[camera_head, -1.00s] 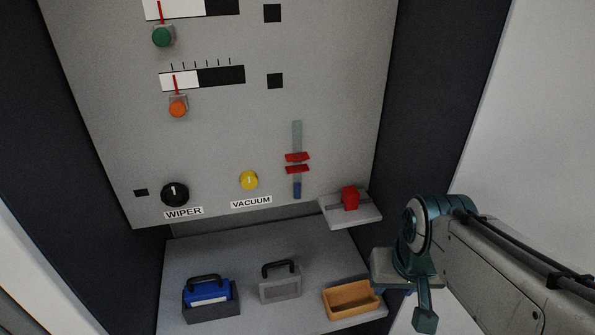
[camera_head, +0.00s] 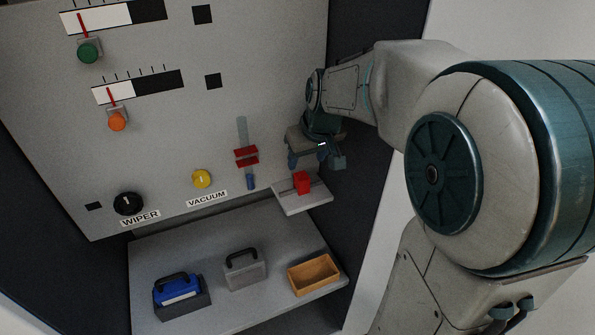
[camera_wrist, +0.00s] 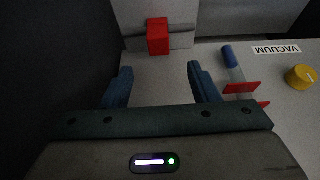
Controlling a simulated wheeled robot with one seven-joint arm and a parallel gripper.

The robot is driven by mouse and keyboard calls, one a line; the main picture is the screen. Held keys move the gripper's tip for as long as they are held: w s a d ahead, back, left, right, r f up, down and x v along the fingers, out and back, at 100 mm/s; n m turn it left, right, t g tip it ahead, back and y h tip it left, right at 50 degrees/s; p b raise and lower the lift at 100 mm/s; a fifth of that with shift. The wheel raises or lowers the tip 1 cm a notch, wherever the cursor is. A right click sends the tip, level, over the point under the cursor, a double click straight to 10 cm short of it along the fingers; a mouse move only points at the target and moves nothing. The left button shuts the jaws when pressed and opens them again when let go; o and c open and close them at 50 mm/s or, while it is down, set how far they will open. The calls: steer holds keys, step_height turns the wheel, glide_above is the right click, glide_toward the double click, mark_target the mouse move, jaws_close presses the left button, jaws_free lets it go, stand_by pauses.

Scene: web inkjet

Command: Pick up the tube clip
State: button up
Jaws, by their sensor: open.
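A red block-like piece (camera_head: 302,182), which looks like the tube clip, sits on the small grey shelf (camera_head: 290,203) at the panel's lower right. It also shows in the wrist view (camera_wrist: 158,37), ahead of the fingers and roughly centred between them. Two other red clip pieces (camera_head: 246,156) sit on the vertical tube (camera_head: 242,132), left of the shelf; they also show at the right in the wrist view (camera_wrist: 242,88).
The yellow vacuum knob (camera_head: 202,179) and black wiper knob (camera_head: 128,203) are on the panel to the left. Below, a lower shelf holds an orange tray (camera_head: 313,273), a grey handled block (camera_head: 245,272) and a blue handled block (camera_head: 178,289). A dark side wall stands close right.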

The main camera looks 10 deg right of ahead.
mark_target(301, 174)
steer(key=p+x, duration=0.1)
steer(key=x, duration=0.9)
steer(key=shift+r, duration=0.1)
steer(key=c, duration=1)
